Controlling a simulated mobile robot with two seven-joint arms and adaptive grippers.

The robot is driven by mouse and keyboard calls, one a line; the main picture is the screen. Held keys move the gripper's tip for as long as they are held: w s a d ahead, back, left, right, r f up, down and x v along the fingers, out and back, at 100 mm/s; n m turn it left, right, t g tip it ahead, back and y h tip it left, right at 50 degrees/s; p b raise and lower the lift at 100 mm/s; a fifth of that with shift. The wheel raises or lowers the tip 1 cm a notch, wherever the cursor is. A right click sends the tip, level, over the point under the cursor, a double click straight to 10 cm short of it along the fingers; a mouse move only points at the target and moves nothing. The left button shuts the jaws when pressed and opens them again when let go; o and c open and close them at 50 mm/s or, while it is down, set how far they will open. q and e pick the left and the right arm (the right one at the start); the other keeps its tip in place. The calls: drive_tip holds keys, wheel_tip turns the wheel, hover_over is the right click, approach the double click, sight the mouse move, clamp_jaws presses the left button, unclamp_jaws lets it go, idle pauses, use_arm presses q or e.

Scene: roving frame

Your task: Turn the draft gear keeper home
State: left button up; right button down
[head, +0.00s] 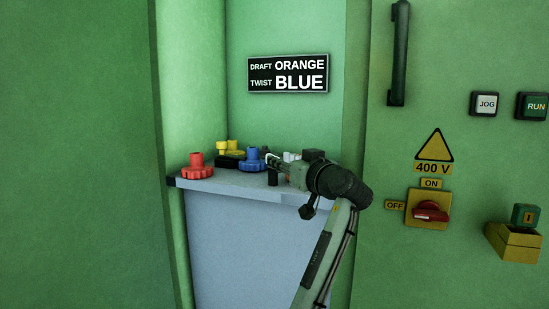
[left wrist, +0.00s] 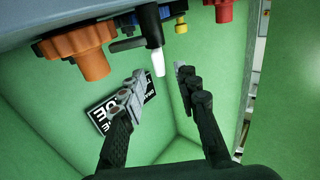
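In the left wrist view, which is upside down, an orange toothed gear (left wrist: 82,47) sits on the shelf at upper left. Right of it a black post with a white tip (left wrist: 154,42) projects from the shelf; I cannot tell for sure that it is the keeper. My left gripper (left wrist: 158,80) is open, its two fingers spread on either side of the line of the white tip, with nothing held. In the head view my left gripper (head: 273,166) is over the shelf, just right of the blue gear (head: 250,161). The orange gear is not visible there. The right gripper is not in view.
A red gear (head: 196,168) stands at the left front of the grey shelf (head: 232,183), with a yellow one (head: 233,147) behind. A sign (head: 288,73) reads DRAFT ORANGE, TWIST BLUE. Green walls enclose the niche; a red switch (head: 430,211) is at right.

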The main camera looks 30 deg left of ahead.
use_arm(q)
drive_tip(key=v, duration=0.7)
drive_tip(key=shift+d, duration=0.1)
